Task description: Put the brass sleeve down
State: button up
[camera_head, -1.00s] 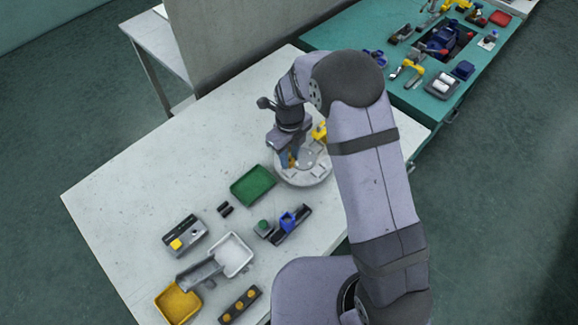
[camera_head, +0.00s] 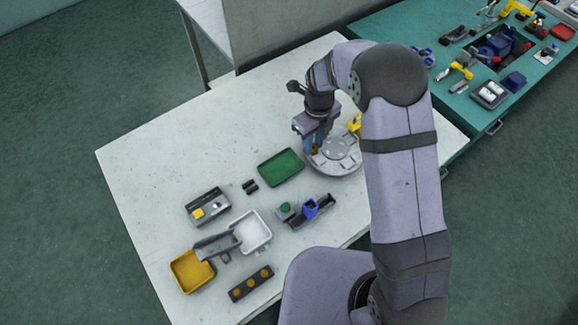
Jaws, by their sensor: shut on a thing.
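My gripper (camera_head: 315,148) points down at the left edge of the round grey turntable (camera_head: 345,170) on the white table. It is shut on a small brass-coloured piece (camera_head: 317,149), which I take to be the brass sleeve. Only a little of the sleeve shows between the fingers. I cannot tell whether it touches the turntable or hangs just above it.
A yellow clamp-like part (camera_head: 355,124) stands behind the turntable. A green tray (camera_head: 281,168) lies left of it, and a dark fixture with a blue part (camera_head: 311,207) lies in front. White (camera_head: 252,232) and yellow (camera_head: 193,271) trays are nearer.

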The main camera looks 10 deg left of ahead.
jog(key=a+n+b, duration=0.2)
jog(key=a+b, duration=0.4)
jog(key=a, duration=0.3)
jog(key=shift+s+r+n, duration=0.55)
jog(key=shift+n, duration=2)
jog(key=shift+s+r+n, duration=0.5)
jog(key=shift+r+n, duration=0.05)
jog(key=shift+n, duration=2.05)
jog(key=shift+s+r+n, duration=0.55)
jog(key=shift+n, duration=2)
jog(key=shift+f, duration=0.1)
jog(key=shift+f+p, duration=1.1)
jog(key=shift+f, duration=3.8)
jog(key=shift+f, duration=0.1)
jog(key=o, duration=0.9)
